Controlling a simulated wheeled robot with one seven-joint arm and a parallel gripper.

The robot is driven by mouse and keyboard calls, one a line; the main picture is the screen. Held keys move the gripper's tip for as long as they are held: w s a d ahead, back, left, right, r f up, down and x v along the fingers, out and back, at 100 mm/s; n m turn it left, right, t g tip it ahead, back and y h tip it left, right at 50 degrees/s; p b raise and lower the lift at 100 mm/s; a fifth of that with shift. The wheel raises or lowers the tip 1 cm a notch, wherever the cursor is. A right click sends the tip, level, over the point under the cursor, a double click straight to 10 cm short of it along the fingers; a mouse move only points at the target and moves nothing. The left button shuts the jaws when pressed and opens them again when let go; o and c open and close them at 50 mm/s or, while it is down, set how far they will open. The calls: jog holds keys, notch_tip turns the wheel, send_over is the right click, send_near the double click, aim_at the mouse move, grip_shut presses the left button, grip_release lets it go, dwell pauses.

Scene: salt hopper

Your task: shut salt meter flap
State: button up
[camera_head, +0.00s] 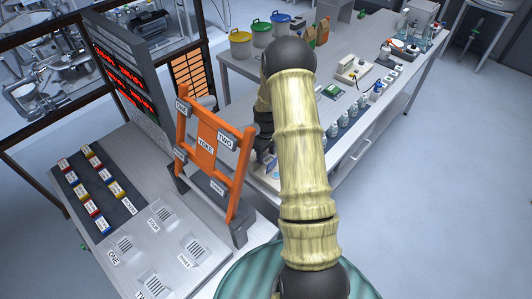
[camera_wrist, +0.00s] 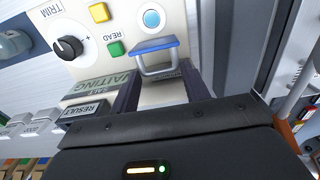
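The salt meter (camera_wrist: 85,22) fills the top of the wrist view. It has a black TRIM knob (camera_wrist: 68,47), a yellow button (camera_wrist: 99,12), a green READ button (camera_wrist: 115,48) and a round pale-blue disc (camera_wrist: 152,18). Its screen (camera_wrist: 104,84) reads WAITING. The flap (camera_wrist: 155,44), a blue-edged bar on a grey frame, stands out from the meter's face; its exact angle is unclear. My gripper (camera_wrist: 160,78) is open, its dark fingers apart just below the flap, with nothing seen between them but pale surface. In the head view my arm hides most of the meter (camera_head: 272,170).
An orange TOKE rack (camera_head: 206,135) stands just left of my arm, close to the gripper. Several bottles (camera_head: 345,120) line the bench to the right. Coloured buckets (camera_head: 261,27) stand at the back. Labelled pads and small blocks cover the near-left table (camera_head: 190,225).

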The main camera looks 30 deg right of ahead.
aim_at(272, 166)
jog(key=shift+s+t+b, duration=0.2)
jog(key=shift+t+b, duration=0.1)
jog(key=shift+b, duration=0.05)
jog(key=shift+s+d+t+y+b, duration=0.3)
jog(key=shift+s+t+b, duration=0.25)
jog(key=shift+t+b, duration=0.25)
jog(key=shift+s+d+t+y+b, duration=0.3)
jog(key=shift+s+t+b, duration=0.25)
jog(key=shift+t+b, duration=0.2)
jog(key=shift+s+d+t+y+b, duration=0.2)
jog(key=shift+s+t+y+b, duration=0.2)
jog(key=shift+s+t+b, duration=0.45)
jog(key=shift+s+d+f+t+y+b, duration=0.15)
jog(key=shift+s+f+t+y+b, duration=0.1)
jog(key=shift+s+t+b, duration=0.35)
jog(key=shift+s+d+f+t+y+b, duration=0.15)
jog(key=shift+t+y+b, duration=0.1)
jog(key=shift+t, duration=0.55)
jog(key=shift+s+d+f+t+y+b, duration=0.15)
jog(key=shift+s+f+t+y+b, duration=0.2)
jog(key=shift+s+t+b, duration=0.35)
jog(key=shift+s+d+f+t+y+b, duration=0.15)
jog(key=shift+s+f+t+y+b, duration=0.15)
jog(key=shift+t, duration=0.6)
jog(key=shift+s+d+f+b, duration=0.15)
jog(key=shift+s+f+b, duration=0.3)
jog(key=shift+f, duration=0.3)
jog(key=shift+s+d+f+b, duration=0.1)
jog(key=shift+s+f+b, duration=0.35)
jog(key=shift+f, duration=0.35)
